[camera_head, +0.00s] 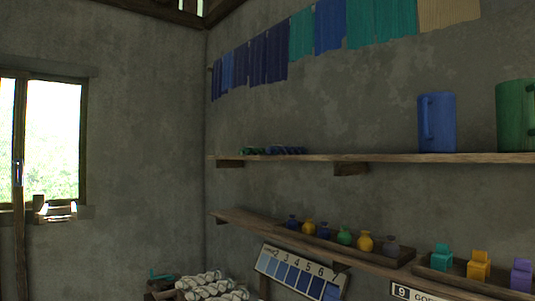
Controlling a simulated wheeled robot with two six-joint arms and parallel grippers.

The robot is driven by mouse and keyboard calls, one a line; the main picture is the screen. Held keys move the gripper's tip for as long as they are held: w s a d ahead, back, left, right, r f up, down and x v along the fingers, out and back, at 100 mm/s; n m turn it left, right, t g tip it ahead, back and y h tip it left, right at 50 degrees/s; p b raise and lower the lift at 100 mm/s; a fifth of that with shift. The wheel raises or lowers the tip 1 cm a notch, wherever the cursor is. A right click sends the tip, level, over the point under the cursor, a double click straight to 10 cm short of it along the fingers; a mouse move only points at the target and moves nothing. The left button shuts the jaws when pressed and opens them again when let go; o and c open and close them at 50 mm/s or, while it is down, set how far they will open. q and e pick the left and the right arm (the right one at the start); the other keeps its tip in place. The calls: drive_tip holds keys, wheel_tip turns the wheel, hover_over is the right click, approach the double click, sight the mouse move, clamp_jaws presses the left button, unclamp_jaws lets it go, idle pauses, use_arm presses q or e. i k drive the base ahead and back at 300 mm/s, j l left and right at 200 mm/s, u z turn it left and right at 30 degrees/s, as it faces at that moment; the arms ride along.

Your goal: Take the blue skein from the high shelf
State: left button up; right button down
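A small dark blue skein (285,150) lies on the high shelf (400,157), toward its left end. A dark green bundle (252,151) lies just left of it on the same shelf. The boundaries of these small bundles are hard to make out, and I cannot tell whether the blue is one skein or several. Neither of my grippers shows in this view.
A blue mug (437,122) and a green mug (516,116) stand on the high shelf at right. The lower shelf (240,218) holds several small bottles (344,236) and coloured blocks (478,265). Dyed cloths (328,26) hang above. White skeins (212,286) are piled below.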

sight(278, 149)
drive_tip(key=i+j, duration=1.35)
drive_tip(key=i+j+z, duration=0.15)
drive_tip(key=z, duration=0.25)
drive_tip(key=i+j+z, duration=0.15)
drive_tip(key=j+z, duration=0.65)
drive_tip(key=i+l, duration=0.05)
drive_tip(key=l, duration=0.05)
